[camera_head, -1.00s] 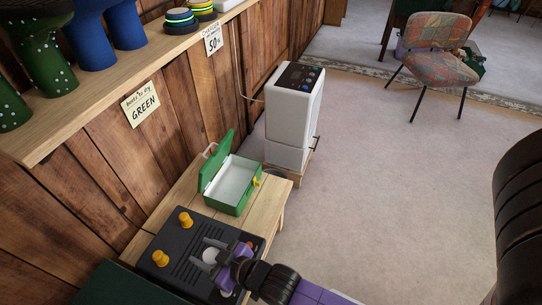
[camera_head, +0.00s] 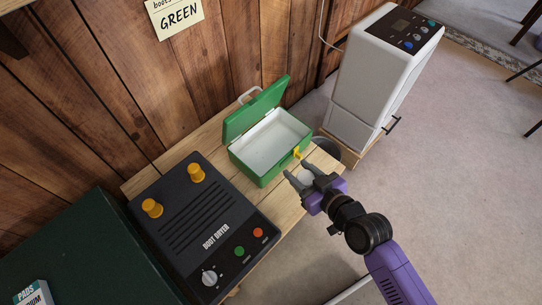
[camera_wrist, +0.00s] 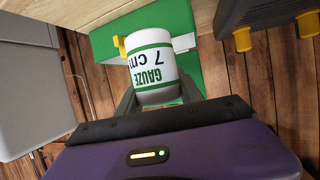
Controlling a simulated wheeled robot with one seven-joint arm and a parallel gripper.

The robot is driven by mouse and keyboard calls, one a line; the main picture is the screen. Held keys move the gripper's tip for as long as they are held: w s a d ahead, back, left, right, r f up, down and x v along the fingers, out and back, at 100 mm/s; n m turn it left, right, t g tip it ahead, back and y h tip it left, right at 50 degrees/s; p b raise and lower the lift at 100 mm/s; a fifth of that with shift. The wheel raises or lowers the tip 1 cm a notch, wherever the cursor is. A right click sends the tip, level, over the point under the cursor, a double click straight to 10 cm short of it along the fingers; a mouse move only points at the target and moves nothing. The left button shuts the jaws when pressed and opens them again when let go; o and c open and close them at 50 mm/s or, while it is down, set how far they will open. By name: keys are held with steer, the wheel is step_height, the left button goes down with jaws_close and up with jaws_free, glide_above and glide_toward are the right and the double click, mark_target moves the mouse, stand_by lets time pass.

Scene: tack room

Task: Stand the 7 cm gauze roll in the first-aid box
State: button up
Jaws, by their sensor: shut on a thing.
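My gripper (camera_head: 299,170) is shut on the gauze roll (camera_wrist: 150,67), a white cylinder with green bands and the words "GAUZE 7 cm". In the head view the roll shows only as a small white patch (camera_head: 306,177) between the fingers. The green first-aid box (camera_head: 247,167) stands on the wooden bench with its lid (camera_head: 258,108) open toward the wall. Its white inside looks empty. My gripper and the roll are just right of the box's front corner, near the yellow latch (camera_head: 297,153), outside the box opening in the head view.
A black boot dryer (camera_head: 205,225) with yellow pegs (camera_head: 196,172) stands left of the box on the bench (camera_head: 300,206). A white appliance (camera_head: 375,85) stands beyond the bench's right end. A dark green chest (camera_head: 85,250) is at the lower left. Open floor lies to the right.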

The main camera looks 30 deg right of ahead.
steer(key=w+a, duration=0.2)
steer(key=w, duration=0.4)
steer(key=w+a, duration=0.2)
steer(key=w, duration=0.4)
steer(key=w+a+b, duration=0.1)
steer(key=w+a, duration=0.1)
steer(key=w, duration=0.4)
steer(key=f, duration=0.2)
steer(key=f+b, duration=0.1)
steer(key=f, duration=0.2)
steer(key=w+f+b, duration=0.1)
steer(key=f, duration=0.1)
steer(key=shift+a+f, duration=0.15)
steer(key=shift+a, duration=0.05)
steer(key=shift+b, duration=0.3)
steer(key=shift+f+b, duration=0.35)
steer(key=shift+f, duration=0.05)
steer(key=shift+f, duration=0.2)
steer(key=o, duration=1.4)
steer(key=shift+c, duration=0.2)
